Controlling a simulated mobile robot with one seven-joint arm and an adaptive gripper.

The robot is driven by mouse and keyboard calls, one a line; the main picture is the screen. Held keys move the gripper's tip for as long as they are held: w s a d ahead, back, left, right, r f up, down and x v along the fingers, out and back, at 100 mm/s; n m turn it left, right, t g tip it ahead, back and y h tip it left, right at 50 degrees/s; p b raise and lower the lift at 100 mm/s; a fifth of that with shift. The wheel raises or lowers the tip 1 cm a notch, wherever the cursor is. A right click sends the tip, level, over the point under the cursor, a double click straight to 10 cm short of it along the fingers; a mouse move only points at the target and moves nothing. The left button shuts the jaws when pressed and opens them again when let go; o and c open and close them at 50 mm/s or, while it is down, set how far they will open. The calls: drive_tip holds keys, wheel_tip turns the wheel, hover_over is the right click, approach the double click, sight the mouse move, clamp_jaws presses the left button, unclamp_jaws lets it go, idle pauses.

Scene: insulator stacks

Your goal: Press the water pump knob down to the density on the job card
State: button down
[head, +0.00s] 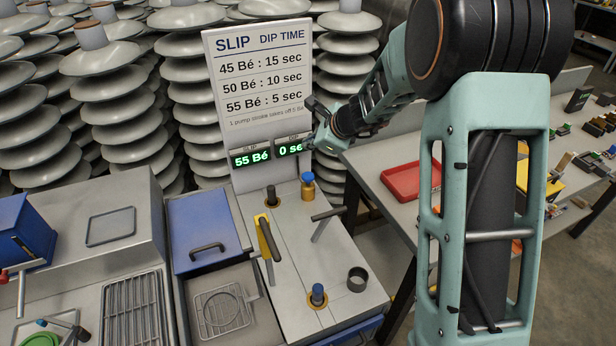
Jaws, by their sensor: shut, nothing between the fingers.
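A blue knob on a yellow collar (307,186) stands at the back of the grey bench top. A second blue knob on a yellow collar (318,294) stands near the front. I cannot tell from any label which is the water pump knob. A green readout (251,158) shows 55 Bé, and one beside it (295,147) shows 0 and a partly hidden unit. My gripper (318,138) is shut and empty, in front of the sign's lower right edge, above the back knob and apart from it. No separate job card is recognisable.
A white sign (259,75) lists dip times for 45, 50 and 55 Bé, and one pump stroke as 5 Bé. A black-handled lever (325,218), a yellow bracket (268,238) and a dark cup (357,279) stand on the bench. A red tray (410,182) lies right.

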sight(306, 174)
drive_tip(key=shift+f+b, duration=3.45)
drive_tip(key=shift+f, duration=0.55)
drive_tip(key=shift+f, duration=0.1)
drive_tip(key=shift+f+b, duration=0.3)
drive_tip(key=shift+b, duration=0.2)
drive_tip(key=shift+s+f+b, duration=0.1)
drive_tip(key=shift+f+b, duration=0.8)
drive_tip(key=shift+f, duration=0.05)
drive_tip(key=shift+r, duration=0.1)
drive_tip(key=shift+r+p, duration=1.05)
drive_tip(key=shift+r, duration=0.15)
wheel_tip(306, 174, up, 5)
drive_tip(key=p, duration=0.4)
drive_tip(key=shift+r, duration=0.1)
